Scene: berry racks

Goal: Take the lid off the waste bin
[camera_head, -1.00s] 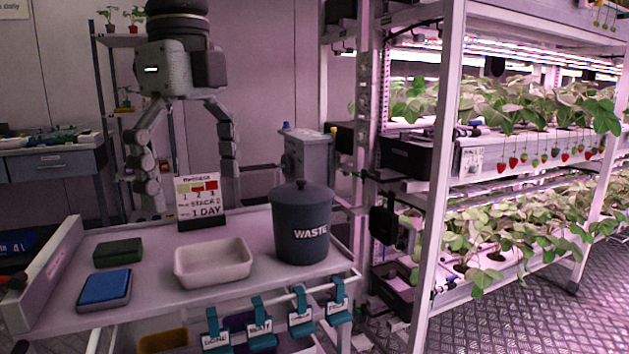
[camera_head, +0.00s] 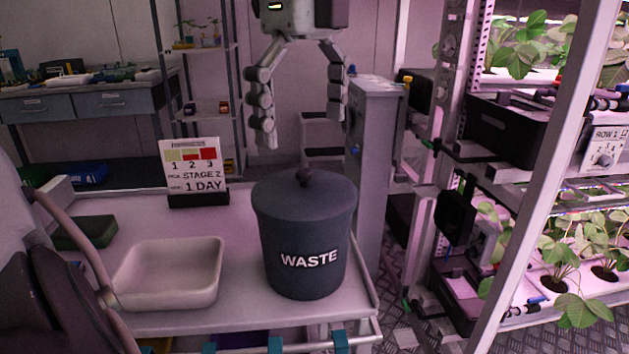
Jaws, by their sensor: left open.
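The dark grey waste bin (camera_head: 306,245) stands upright on the light table, with "WASTE" lettered on its front. Its lid (camera_head: 275,192) sits on top, with a small round dark knob (camera_head: 305,177) at the middle. My left gripper (camera_head: 301,132) hangs in the upper middle, pointing down with two jointed grey fingers spread apart. It is open and empty. In the picture its fingertips are above the knob, apart from it. The top of the gripper is cut off by the frame. My right gripper is not in view.
A white tray (camera_head: 168,305) stands on the table left of the bin. Behind it is a sign card (camera_head: 196,166), and a green block (camera_head: 86,232) lies farther left. A grey cabinet (camera_head: 375,135) and plant racks (camera_head: 560,145) stand to the right.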

